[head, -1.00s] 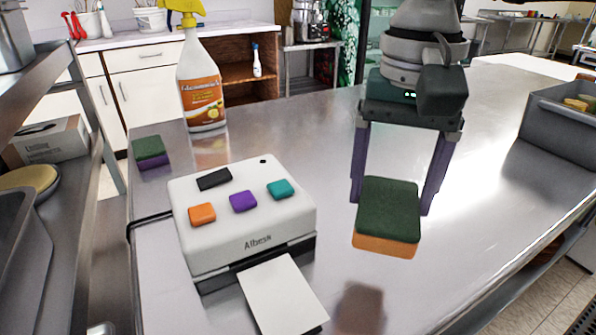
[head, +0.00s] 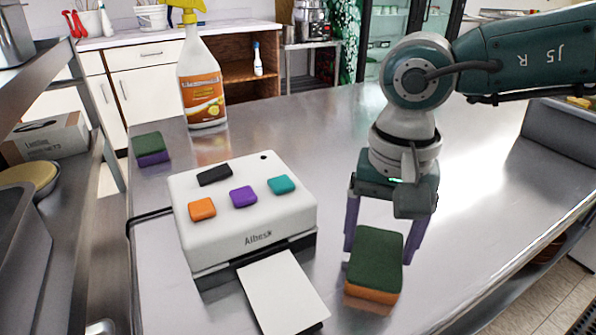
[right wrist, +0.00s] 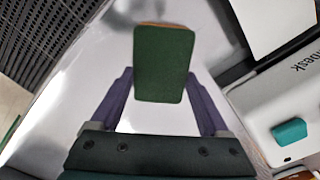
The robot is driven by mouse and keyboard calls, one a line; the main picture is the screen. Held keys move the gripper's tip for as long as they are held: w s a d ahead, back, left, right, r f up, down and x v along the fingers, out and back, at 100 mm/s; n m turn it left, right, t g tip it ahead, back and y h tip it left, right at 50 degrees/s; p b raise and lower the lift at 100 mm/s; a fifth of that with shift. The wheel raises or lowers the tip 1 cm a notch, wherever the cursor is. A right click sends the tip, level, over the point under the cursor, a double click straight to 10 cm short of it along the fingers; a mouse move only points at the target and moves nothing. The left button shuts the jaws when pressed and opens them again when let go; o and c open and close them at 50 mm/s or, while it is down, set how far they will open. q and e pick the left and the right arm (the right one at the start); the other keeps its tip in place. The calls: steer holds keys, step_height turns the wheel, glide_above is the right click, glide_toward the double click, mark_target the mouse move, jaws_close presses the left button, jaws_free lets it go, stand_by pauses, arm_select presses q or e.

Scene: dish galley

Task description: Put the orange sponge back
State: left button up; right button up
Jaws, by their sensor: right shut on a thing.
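The orange sponge (head: 372,292) has a dark green top and lies level in the head view, right of the white machine. My right gripper (head: 380,256) is shut on it, with one purple finger at each side. In the right wrist view the sponge's green face (right wrist: 164,65) shows between the fingers, with a thin orange edge at its far end. Its underside is hidden, and it sits very low over the counter, its reflection close below; I cannot tell whether it touches. My left gripper is not in view.
The white machine (head: 245,215) with coloured buttons and a pale sheet (head: 283,293) at its front stands to the left. A green-and-purple sponge (head: 152,150) and a spray bottle (head: 203,90) stand farther back. A grey bin (head: 560,130) is at the right. The counter behind my gripper is clear.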

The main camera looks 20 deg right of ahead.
steer(key=o, duration=1)
steer(key=shift+o, duration=0.2)
